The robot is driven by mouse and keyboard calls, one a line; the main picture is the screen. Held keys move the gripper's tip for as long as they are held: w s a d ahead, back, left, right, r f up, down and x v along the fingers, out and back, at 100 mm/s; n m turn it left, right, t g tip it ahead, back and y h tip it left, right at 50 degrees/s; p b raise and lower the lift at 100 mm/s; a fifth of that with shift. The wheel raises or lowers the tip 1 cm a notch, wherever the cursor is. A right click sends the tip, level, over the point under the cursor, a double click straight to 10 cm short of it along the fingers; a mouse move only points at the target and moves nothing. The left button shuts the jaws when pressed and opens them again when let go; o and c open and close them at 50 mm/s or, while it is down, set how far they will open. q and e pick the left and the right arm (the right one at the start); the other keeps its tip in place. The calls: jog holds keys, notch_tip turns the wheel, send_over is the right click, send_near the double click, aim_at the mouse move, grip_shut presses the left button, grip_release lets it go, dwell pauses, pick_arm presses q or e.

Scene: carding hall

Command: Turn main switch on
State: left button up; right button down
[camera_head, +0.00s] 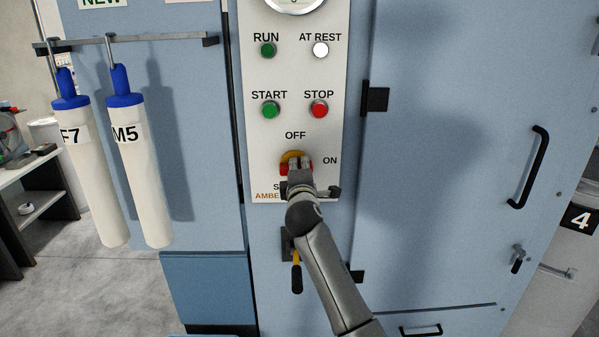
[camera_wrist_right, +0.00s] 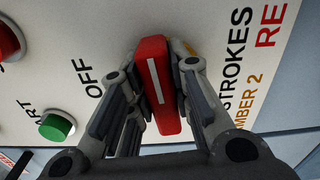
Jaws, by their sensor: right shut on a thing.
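The main switch is a red handle (camera_wrist_right: 154,50) with a white line, on a yellow plate (camera_head: 291,156) low on the white control panel (camera_head: 257,135). My right gripper (camera_head: 297,166) is shut on the handle, one finger on each side in the right wrist view. The white line lies roughly sideways across the panel, at about a right angle to the direction of the OFF label (camera_wrist_right: 95,77). The ON label (camera_head: 329,160) is right of the switch in the head view. My gripper and wrist hide much of the switch there. My left gripper is not in view.
Green START (camera_head: 271,110) and red STOP (camera_head: 319,109) buttons sit above the switch, with RUN (camera_head: 268,50) and AT REST (camera_head: 321,50) lamps higher up. A yellow-and-black lever (camera_head: 296,273) is below the panel. Two white rolls (camera_head: 142,185) hang at left.

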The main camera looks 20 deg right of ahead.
jog(key=shift+f+m, duration=0.2)
jog(key=shift+m, duration=0.3)
jog(key=c, duration=1.3)
grip_release()
jog(key=shift+r, duration=0.1)
jog(key=v, duration=1.2)
